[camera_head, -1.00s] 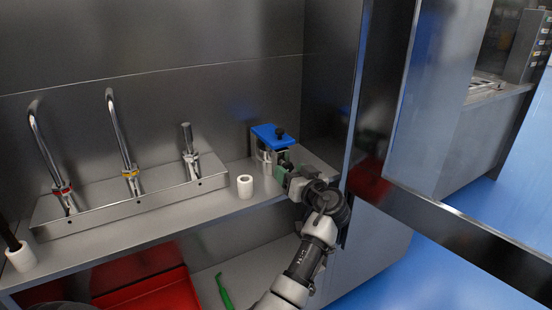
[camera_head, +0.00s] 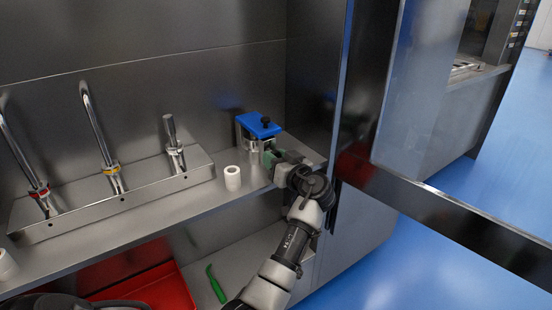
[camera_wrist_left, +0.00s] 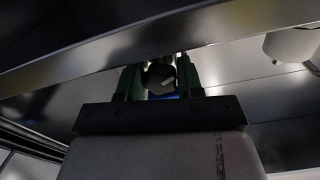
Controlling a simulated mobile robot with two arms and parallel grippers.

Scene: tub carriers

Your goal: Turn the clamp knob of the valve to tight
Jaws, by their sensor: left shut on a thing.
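The valve is a blue-topped block (camera_head: 258,126) on a grey metal body, at the right end of the steel shelf. My left gripper (camera_head: 268,157) reaches the front of the valve from the right, with green fingers. In the left wrist view, a dark round knob (camera_wrist_left: 160,79) with a pale mark lies between the green fingers of my left gripper (camera_wrist_left: 160,76), which is shut on it. In the head view the fingers hide this knob. The knob's tight mark cannot be made out. My right gripper is out of view.
A white hollow cylinder (camera_head: 232,178) stands on the shelf left of the valve. A steel tap rack (camera_head: 120,197) fills the shelf's left part. A red tray (camera_head: 165,290) and a green tool (camera_head: 215,284) lie below. A steel frame post (camera_head: 343,80) stands close right.

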